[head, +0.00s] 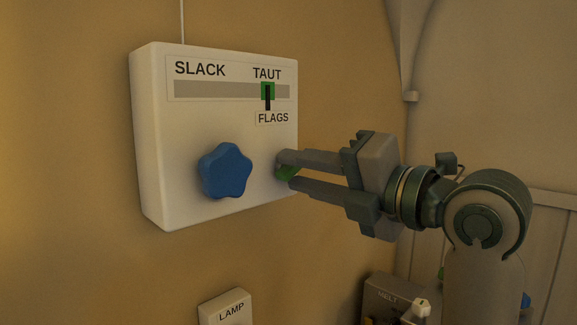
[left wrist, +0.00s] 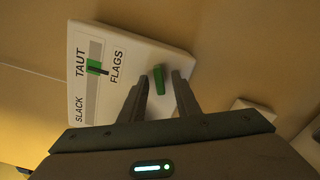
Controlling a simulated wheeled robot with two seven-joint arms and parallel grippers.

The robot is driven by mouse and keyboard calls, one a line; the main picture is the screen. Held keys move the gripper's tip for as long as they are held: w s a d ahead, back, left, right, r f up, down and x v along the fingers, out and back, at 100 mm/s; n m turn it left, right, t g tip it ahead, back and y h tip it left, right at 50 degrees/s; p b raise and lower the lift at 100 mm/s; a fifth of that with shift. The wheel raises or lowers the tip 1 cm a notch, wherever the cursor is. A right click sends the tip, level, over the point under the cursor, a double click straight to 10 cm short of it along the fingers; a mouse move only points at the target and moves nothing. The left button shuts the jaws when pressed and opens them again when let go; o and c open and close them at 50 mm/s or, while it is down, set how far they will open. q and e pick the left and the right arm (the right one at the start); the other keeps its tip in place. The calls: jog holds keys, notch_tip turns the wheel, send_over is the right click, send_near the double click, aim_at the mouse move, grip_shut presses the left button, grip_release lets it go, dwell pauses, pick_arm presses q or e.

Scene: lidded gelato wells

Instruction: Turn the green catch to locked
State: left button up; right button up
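The green catch (left wrist: 158,80) is a small elongated handle on the white panel (head: 150,130) on the wall. In the head view only part of the catch (head: 287,173) shows, at the panel's right side, partly hidden by my left gripper's fingers. My left gripper (head: 287,169) reaches in from the right, with its fingertips close to the panel. In the left wrist view my left gripper (left wrist: 160,82) is open, with a finger on each side of the catch and small gaps showing. No locked mark is visible by the catch. My right gripper is not in view.
A blue star-shaped knob (head: 225,171) sits left of the catch. Above it, a slide scale (head: 210,89) has its green marker (head: 267,91) under TAUT, near a FLAGS label. A LAMP box (head: 226,308) is below. A grey box and small items stand at the lower right.

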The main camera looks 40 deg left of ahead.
pick_arm(q)
jog(key=shift+d, duration=0.15)
jog(key=shift+s+d, duration=0.15)
jog(key=shift+d, duration=1.05)
jog(key=shift+f+n+b, duration=0.2)
jog(key=shift+n+b, duration=0.4)
jog(key=shift+b, duration=0.1)
jog(key=shift+n, duration=0.5)
jog(key=shift+r, duration=0.2)
jog(key=shift+a, duration=0.15)
